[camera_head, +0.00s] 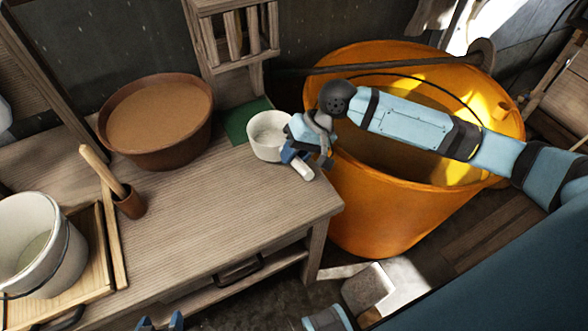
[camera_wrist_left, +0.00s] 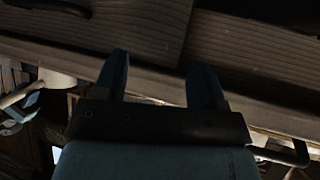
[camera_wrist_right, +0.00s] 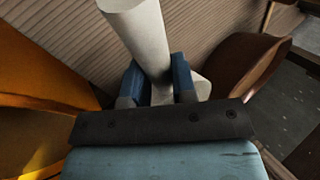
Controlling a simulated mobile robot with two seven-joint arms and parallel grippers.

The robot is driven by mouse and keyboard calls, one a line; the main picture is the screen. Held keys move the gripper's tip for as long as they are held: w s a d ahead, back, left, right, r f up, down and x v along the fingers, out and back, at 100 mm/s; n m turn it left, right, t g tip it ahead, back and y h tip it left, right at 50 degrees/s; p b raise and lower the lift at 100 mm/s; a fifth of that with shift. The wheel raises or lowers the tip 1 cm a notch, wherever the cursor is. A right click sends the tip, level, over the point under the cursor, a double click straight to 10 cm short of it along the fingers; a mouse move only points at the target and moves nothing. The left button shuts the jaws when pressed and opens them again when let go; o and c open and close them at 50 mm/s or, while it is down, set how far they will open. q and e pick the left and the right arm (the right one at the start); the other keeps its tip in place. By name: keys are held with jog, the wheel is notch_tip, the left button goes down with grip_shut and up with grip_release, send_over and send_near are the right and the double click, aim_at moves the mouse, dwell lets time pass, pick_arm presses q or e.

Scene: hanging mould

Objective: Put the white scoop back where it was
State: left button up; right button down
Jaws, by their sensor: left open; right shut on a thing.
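The white scoop (camera_head: 266,137) is at the table's back right corner, its cup overlapping the green mat (camera_head: 237,124). I cannot tell whether it touches the mat or hangs just above. My right gripper (camera_head: 297,155) is shut on its handle, whose pale end (camera_head: 303,170) sticks out towards the front. In the right wrist view the handle (camera_wrist_right: 140,35) runs up between the fingers (camera_wrist_right: 156,82), and the cup is mostly hidden. My left gripper (camera_head: 160,322) is open and empty at the bottom edge; its fingers (camera_wrist_left: 158,68) show apart in the left wrist view.
A brown bowl (camera_head: 160,155) stands left of the mat. A wooden chair-like frame (camera_head: 235,60) stands behind. A large orange tub (camera_head: 375,215) is right of the table. A small brown cup (camera_head: 130,204) and white bucket (camera_head: 65,260) are at left. The table's front middle (camera_head: 220,220) is clear.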

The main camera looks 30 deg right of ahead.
notch_tip(320, 180, down, 6)
jog(key=shift+r, duration=0.15)
dwell(0.4)
jog(key=c, duration=0.9)
grip_release()
jog(key=shift+c, duration=0.2)
